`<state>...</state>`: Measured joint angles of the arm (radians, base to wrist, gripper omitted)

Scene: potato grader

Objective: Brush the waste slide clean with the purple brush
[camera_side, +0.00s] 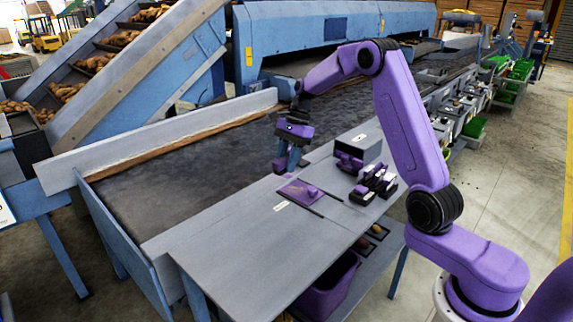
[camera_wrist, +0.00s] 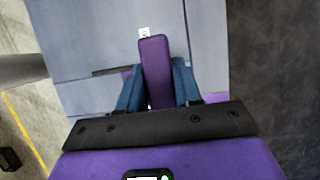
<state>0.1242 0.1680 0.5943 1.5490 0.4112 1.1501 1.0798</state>
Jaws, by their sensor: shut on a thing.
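My gripper (camera_side: 291,157) is over the inner edge of the grey worktop, beside the dark belt. In the wrist view, its two blue fingers (camera_wrist: 158,86) are shut on the long purple handle of the brush (camera_wrist: 154,60). The brush (camera_side: 280,166) shows partly below the gripper in the side view. Its bristles are hidden, and I cannot tell whether it touches the surface below. I cannot tell for sure which surface is the waste slide.
A grey box with a purple front (camera_side: 349,159) and several black and purple pieces (camera_side: 374,182) stand right of the plate. The dark belt (camera_side: 190,180) lies behind the worktop (camera_side: 240,240). A purple bin (camera_side: 328,288) is underneath. The worktop's near left part is clear.

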